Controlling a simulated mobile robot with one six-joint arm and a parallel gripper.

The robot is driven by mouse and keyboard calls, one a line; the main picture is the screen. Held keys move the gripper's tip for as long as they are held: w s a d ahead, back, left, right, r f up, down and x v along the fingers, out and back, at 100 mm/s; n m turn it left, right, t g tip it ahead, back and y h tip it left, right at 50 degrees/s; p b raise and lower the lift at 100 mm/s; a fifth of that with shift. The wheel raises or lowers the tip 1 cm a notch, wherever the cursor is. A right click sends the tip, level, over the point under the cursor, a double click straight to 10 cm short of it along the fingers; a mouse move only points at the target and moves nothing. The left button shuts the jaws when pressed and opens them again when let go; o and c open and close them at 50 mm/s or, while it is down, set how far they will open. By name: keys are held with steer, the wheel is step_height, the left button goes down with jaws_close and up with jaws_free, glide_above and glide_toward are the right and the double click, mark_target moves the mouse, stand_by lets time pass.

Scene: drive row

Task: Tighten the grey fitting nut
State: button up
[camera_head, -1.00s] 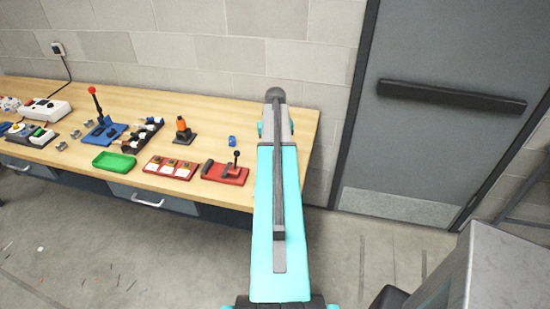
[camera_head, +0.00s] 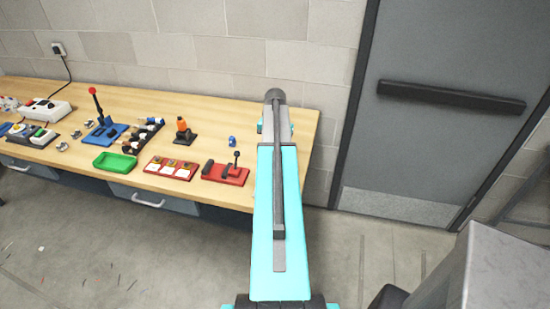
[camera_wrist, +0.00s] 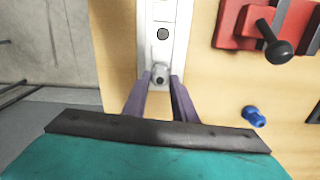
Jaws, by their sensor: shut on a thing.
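In the wrist view, the grey fitting nut (camera_wrist: 160,74) sits at the near end of a pale grey block (camera_wrist: 161,12) on the wooden bench. The block has a dark round hole in its face. My gripper (camera_wrist: 160,79) has its two dark purple-grey fingers on either side of the nut and is shut on it. The exact contact of the fingertips is too small to make out. In the head view my own arm hides the gripper, the nut and the block.
A red lever device (camera_head: 226,173) and a small blue part (camera_wrist: 254,116) are beside the block. Further along the bench (camera_head: 185,92) are a red tray with several square pads (camera_head: 171,168), an orange-topped part (camera_head: 183,126) and a green tray (camera_head: 115,163). A grey door (camera_head: 440,130) stands at right.

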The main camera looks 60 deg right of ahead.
steer(key=m, duration=0.7)
steer(key=shift+s+p, duration=0.1)
steer(key=shift+p, duration=0.2)
steer(key=m, duration=0.7)
steer(key=shift+m+p, duration=0.3)
steer(key=shift+m, duration=0.1)
steer(key=o, duration=1.7)
steer(key=shift+r+p, duration=1.9)
steer(key=shift+r, duration=1.6)
